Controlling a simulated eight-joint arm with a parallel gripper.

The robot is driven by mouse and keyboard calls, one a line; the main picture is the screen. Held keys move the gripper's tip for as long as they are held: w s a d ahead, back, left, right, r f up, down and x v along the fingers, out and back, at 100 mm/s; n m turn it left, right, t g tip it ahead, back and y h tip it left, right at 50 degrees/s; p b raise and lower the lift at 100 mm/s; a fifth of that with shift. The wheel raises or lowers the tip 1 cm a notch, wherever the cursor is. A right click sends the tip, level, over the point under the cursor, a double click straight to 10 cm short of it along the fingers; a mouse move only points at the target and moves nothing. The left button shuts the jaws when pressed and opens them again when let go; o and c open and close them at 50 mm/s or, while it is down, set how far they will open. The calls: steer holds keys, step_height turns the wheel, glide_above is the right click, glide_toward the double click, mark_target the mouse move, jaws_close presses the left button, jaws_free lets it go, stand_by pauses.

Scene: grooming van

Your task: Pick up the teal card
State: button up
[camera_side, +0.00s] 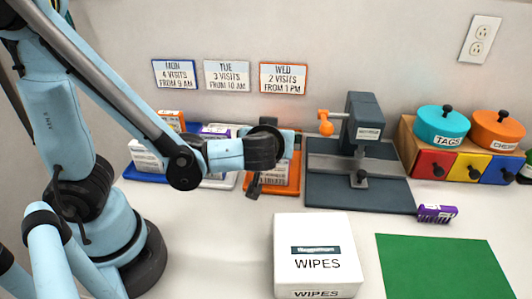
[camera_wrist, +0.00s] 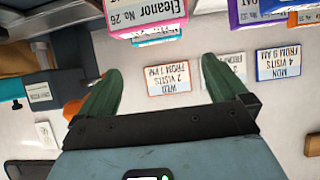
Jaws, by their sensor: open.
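A thin teal strip (camera_wrist: 157,42), likely the teal card's edge, shows in the wrist view just behind a pink-edged card (camera_wrist: 150,16) reading "Eleanor No 26". The wrist picture is upside down. My gripper (camera_wrist: 160,84) is open and empty, its two dark green fingers spread below the cards in that view. In the side view my gripper (camera_side: 266,158) is in front of the orange tray (camera_side: 292,187) and hides most of what stands there, so I cannot clearly make out the teal card.
A blue tray (camera_side: 140,178) and a tray with a purple-topped card (camera_side: 215,131) are left of the orange tray. A dark press (camera_side: 360,190) stands right. A white wipes box (camera_side: 315,240) is in front. A purple item (camera_side: 437,213) lies near the green mat (camera_side: 440,265).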

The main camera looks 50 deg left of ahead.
steer(key=shift+w+a+f, duration=0.1)
steer(key=shift+f, duration=0.4)
steer(key=shift+x, duration=5.9)
steer(key=shift+w+r, duration=0.1)
steer(key=shift+w, duration=0.05)
steer(key=c, duration=0.8)
